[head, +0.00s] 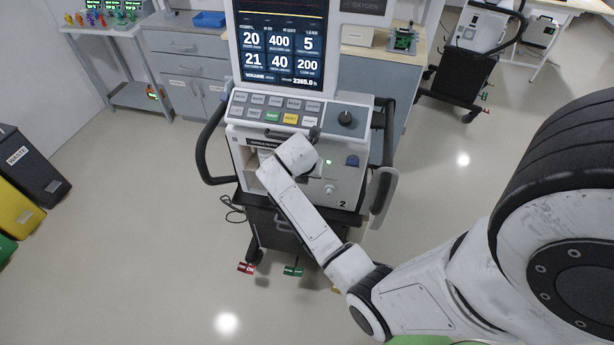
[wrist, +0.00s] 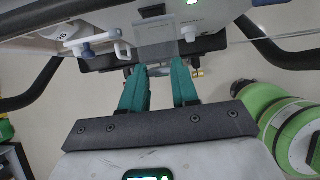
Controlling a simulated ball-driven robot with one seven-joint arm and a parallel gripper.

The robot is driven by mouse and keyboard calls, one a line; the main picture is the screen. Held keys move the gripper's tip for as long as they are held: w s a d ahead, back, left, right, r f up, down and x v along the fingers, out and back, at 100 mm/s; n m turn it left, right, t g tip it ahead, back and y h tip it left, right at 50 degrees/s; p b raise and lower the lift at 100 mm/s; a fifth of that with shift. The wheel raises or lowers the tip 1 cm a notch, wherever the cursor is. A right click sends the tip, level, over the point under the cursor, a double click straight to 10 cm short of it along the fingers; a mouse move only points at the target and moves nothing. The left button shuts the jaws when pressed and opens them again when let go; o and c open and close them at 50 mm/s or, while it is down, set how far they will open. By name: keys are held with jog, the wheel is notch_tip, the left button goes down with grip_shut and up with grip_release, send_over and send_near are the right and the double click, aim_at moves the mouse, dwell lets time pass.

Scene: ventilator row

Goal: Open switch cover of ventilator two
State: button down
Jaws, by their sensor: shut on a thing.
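The ventilator marked 2 (head: 342,204) stands upright in the middle of the head view, with its screen lit. My arm's end reaches its front panel, just under the button row, and hides part of that panel and my jaws in the head view. In the wrist view my gripper (wrist: 160,70) has its two teal fingers at the lower edge of a clear, greyish switch cover (wrist: 156,40). The fingers are shut on it, with a small gap between them. The cover hangs at the panel's front edge. The switch behind it is not clearly seen.
A white clip-like fitting (wrist: 122,50) sits left of the cover. Black side handles (head: 207,150) flank the ventilator. Waste bins (head: 30,165) stand far left; the floor (head: 130,240) between is clear.

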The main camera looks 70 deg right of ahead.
jog(key=shift+w+d+r+g+y, duration=0.1)
jog(key=shift+d+r+y, duration=0.25)
jog(key=shift+y, duration=0.4)
jog(key=shift+d+r+g+y, duration=0.1)
jog(key=shift+d+r+y, duration=0.2)
jog(key=shift+r+y, duration=0.35)
jog(key=shift+w+d+r+g+y, duration=0.1)
jog(key=shift+d+r+y, duration=0.2)
jog(key=shift+y, duration=0.6)
jog(key=c, duration=0.8)
grip_release()
jog(key=shift+c, duration=0.2)
